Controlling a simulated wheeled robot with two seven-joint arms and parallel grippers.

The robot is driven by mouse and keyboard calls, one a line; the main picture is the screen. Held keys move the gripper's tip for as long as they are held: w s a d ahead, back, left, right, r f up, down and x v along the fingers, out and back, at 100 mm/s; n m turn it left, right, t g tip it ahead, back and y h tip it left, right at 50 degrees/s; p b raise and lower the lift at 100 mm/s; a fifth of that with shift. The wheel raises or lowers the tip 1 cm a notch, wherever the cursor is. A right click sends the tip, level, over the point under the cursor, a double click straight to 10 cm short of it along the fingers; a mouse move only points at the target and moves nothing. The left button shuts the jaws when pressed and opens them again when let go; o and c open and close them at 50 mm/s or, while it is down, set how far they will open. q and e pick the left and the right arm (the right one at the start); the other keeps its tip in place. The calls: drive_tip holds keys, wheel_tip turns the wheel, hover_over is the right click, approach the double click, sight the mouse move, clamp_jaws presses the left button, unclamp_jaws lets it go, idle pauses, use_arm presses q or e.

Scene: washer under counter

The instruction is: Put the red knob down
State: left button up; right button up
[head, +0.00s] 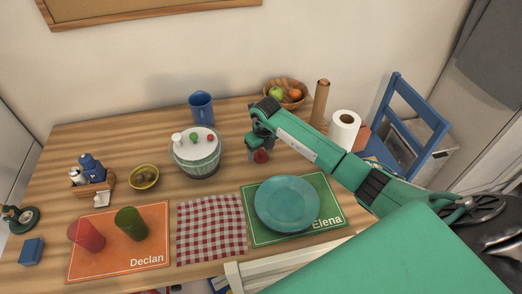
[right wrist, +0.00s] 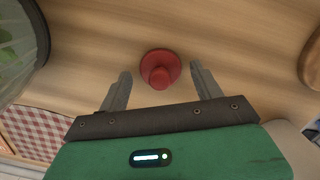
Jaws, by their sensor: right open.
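The red knob (head: 261,156) rests on the wooden table, right of the round pot with a white lid. In the right wrist view the red knob (right wrist: 160,68), a round base with a narrower stub, lies between and just beyond the fingertips, touching neither. My right gripper (right wrist: 160,85) is open and empty over it. In the head view my right gripper (head: 258,148) comes in from the right above the knob and covers part of it. My left gripper is not in view.
The pot (head: 196,158) stands close left of the knob, with small coloured pieces on its lid. A teal plate (head: 287,204) on a green mat lies in front. A fruit bowl (head: 284,92), a cardboard tube (head: 320,103) and a paper roll (head: 344,131) stand behind and to the right.

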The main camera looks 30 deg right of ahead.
sight(261, 150)
drive_tip(key=r, duration=0.5)
drive_tip(key=shift+s+d+b, duration=0.1)
drive_tip(key=shift+s+b, duration=0.1)
drive_tip(key=shift+b, duration=0.2)
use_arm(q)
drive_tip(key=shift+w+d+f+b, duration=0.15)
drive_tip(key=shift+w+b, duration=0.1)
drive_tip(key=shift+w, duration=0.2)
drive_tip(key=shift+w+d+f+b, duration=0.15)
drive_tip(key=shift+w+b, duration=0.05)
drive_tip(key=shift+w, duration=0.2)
use_arm(e)
wheel_tip(261, 150, up, 7)
drive_tip(key=s, duration=0.1)
